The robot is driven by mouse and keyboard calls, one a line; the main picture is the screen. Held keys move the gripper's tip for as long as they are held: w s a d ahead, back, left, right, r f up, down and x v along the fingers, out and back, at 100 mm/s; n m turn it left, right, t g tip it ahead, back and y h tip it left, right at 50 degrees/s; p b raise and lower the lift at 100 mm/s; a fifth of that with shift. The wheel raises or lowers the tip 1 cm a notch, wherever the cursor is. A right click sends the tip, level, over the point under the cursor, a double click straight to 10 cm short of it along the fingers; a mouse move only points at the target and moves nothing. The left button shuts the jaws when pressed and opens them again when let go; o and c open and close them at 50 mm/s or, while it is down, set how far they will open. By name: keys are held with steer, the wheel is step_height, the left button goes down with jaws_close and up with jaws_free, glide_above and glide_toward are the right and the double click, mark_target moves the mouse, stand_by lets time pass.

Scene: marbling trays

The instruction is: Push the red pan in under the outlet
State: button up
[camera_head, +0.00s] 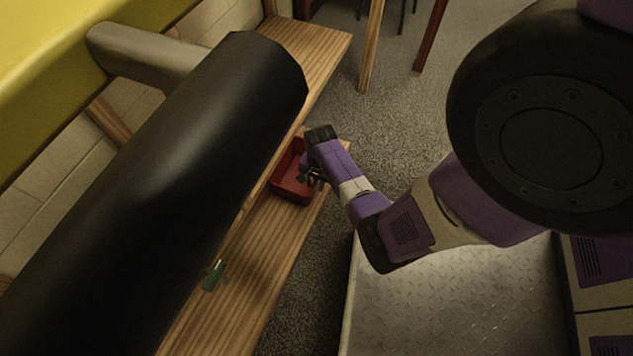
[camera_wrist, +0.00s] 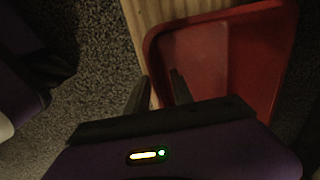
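My gripper (camera_head: 313,179) is at the pan's right side in the head view. In the wrist view the pan (camera_wrist: 215,62) fills the upper right, tilted in the picture. My gripper's two fingers (camera_wrist: 159,86) stand a little apart at the pan's near left edge. Wood and the pan's edge show between them. I cannot tell whether they touch the pan. I cannot make out an outlet for certain.
A small green thing (camera_head: 214,275) shows at the shelf's left. Grey floor (camera_head: 395,125) lies open right of the shelf.

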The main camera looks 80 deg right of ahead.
jaws_close()
stand_by(1.4)
